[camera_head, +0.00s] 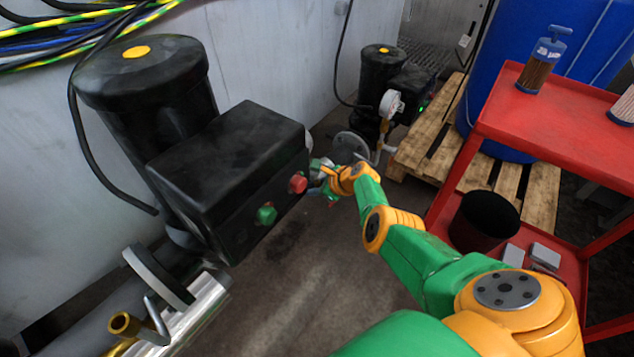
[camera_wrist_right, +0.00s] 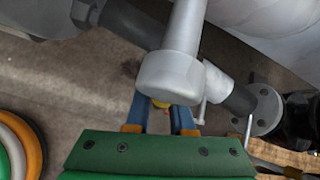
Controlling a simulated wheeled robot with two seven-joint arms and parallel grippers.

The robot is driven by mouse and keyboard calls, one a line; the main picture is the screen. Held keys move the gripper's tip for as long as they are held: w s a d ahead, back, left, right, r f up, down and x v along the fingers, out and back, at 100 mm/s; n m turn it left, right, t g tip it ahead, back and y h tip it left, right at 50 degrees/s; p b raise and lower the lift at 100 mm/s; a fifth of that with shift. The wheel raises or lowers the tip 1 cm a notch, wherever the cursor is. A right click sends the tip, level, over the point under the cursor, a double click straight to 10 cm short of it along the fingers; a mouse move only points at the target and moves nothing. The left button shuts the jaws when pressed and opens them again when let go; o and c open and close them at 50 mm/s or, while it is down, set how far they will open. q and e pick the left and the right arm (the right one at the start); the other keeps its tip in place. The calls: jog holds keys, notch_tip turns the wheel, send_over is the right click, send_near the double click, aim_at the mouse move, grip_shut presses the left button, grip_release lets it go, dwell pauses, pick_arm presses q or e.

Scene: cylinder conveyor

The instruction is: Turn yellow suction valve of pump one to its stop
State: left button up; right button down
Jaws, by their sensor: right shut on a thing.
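My right arm reaches across the head view to the far end of the large pump's black box (camera_head: 235,165). Its right gripper (camera_head: 326,180) is small there and what it grips cannot be made out. In the right wrist view the blue fingers of the gripper (camera_wrist_right: 161,115) reach under a grey pipe fitting (camera_wrist_right: 170,78). A small yellow piece (camera_wrist_right: 160,104), seemingly the yellow valve handle, shows between them, and the gripper is shut on it. The fitting hides most of the handle and the fingertips, so its angle cannot be told. My left gripper is not in view.
A red button (camera_head: 298,184) and a green button (camera_head: 266,214) face the gripper side of the box. A smaller pump (camera_head: 382,70) with a white gauge (camera_head: 391,103) stands behind. A wooden pallet (camera_head: 425,140) and a red cart (camera_head: 540,125) are at right. Floor is clear below the box.

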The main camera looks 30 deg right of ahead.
aim_at(317, 183)
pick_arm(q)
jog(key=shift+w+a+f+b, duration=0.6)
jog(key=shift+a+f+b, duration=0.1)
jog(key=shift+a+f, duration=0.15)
pick_arm(e)
jog(key=shift+s+a+f+m+g+y, duration=0.1)
jog(key=shift+s+a+m+g+y, duration=0.2)
jog(key=shift+a+y, duration=0.25)
jog(key=shift+s+a+f+m+g+y, duration=0.1)
jog(key=shift+s+a+m+g+y, duration=0.15)
jog(key=shift+a+y, duration=0.3)
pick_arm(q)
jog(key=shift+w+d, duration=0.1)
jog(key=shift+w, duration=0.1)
pick_arm(e)
jog(key=c, duration=0.8)
grip_release()
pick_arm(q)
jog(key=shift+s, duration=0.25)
pick_arm(e)
jog(key=shift+w+r, duration=0.1)
pick_arm(q)
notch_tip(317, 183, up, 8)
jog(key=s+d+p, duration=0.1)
jog(key=p, duration=0.7)
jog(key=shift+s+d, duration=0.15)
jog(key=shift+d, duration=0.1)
pick_arm(e)
jog(key=v, duration=0.7)
